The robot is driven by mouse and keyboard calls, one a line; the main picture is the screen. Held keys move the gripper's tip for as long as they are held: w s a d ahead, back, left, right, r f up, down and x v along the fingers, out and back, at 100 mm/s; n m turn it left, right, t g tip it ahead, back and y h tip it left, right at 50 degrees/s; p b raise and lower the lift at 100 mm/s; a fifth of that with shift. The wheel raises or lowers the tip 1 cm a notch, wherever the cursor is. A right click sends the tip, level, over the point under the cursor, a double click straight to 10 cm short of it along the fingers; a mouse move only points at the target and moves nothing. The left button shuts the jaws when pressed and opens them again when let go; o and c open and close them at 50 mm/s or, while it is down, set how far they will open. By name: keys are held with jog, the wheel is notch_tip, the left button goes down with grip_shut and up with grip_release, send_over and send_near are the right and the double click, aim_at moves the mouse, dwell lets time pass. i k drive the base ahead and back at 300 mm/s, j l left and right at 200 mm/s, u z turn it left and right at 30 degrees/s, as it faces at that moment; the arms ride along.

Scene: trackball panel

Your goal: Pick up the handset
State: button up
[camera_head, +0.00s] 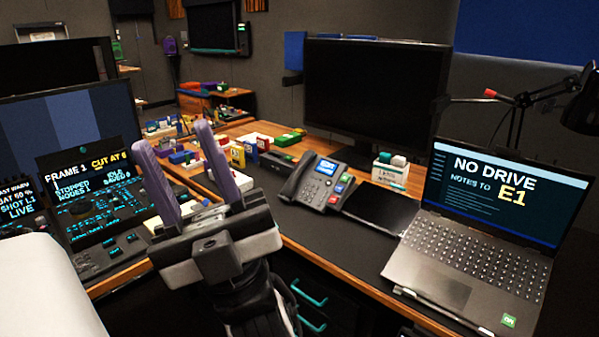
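A dark desk phone (321,182) stands on the black desk mat in the middle of the view, with a lit blue screen and several coloured keys. Its handset (296,174) lies along the left side of the phone, apparently in its cradle. My gripper (180,143) is to the left of the phone, its two purple fingers pointing up and spread wide apart. Nothing shows between the fingers. The gripper is apart from the handset in the picture; the depth between them is hard to tell.
An open laptop (470,275) is at the right, with a black tablet-like pad (388,206) beside the phone. A large monitor (375,95) stands behind the phone. Small coloured boxes (250,148) sit behind my gripper. A lit control panel (95,200) is at the left.

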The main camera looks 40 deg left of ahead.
aim_at(290, 188)
jog(key=u, duration=1)
jog(key=i+u, duration=0.2)
jog(key=i, duration=1.15)
